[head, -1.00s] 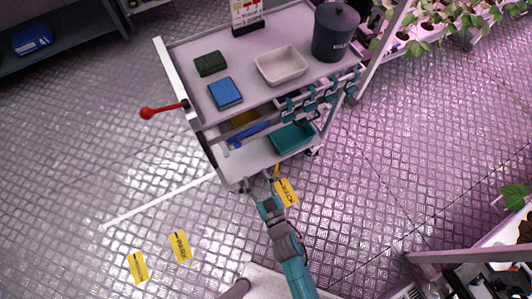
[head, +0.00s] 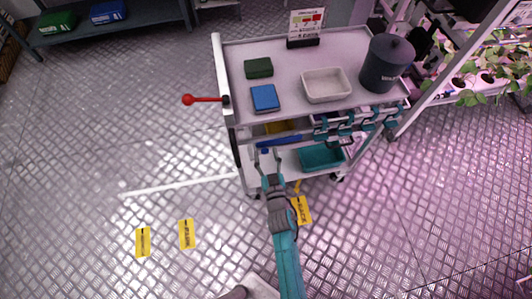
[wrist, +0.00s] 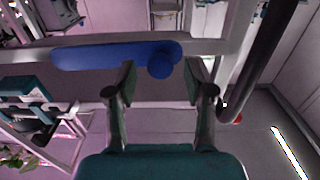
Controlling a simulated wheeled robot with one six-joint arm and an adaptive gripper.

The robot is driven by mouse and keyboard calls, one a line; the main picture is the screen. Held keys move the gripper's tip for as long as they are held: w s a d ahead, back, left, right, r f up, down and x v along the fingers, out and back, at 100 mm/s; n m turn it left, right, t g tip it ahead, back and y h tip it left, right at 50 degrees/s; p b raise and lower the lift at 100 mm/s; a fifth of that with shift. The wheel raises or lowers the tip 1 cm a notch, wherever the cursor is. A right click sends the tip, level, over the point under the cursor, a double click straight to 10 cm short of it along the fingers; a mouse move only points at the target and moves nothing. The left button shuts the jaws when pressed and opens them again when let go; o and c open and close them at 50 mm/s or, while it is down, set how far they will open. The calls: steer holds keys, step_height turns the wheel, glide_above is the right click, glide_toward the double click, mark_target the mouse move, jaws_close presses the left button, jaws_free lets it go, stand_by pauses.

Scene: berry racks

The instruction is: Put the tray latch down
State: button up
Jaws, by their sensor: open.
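A blue bar with a rounded knob at one end, which looks like the tray latch, is on the near side of the cart (head: 232,118), below its top (head: 280,142). In the wrist view the blue bar (wrist: 100,56) lies almost level, with its knob end ahead of the gap between my fingers. My gripper (head: 266,154) is open and empty, just in front of the bar's left end. In the wrist view both fingers (wrist: 160,80) are apart. I cannot tell whether they touch the bar.
A red-knobbed lever (head: 203,100) sticks out left of the cart. A teal tray (head: 322,158) sits on the lower shelf; several teal clips (head: 350,120) hang at the side. On top are a white bin (head: 326,86) and a dark pot (head: 386,65).

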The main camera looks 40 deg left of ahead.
steer(key=shift+w+a, duration=0.35)
steer(key=shift+a, duration=0.1)
jaws_close()
steer(key=shift+f, duration=0.15)
steer(key=w+d+f+n, duration=0.4)
steer(key=f+n, duration=0.2)
steer(key=n, duration=0.3)
steer(key=w+d+f+n, duration=0.4)
steer(key=w+f+n, duration=0.1)
steer(key=n, duration=0.4)
steer(key=shift+w+f, duration=0.2)
steer(key=shift+f, duration=0.4)
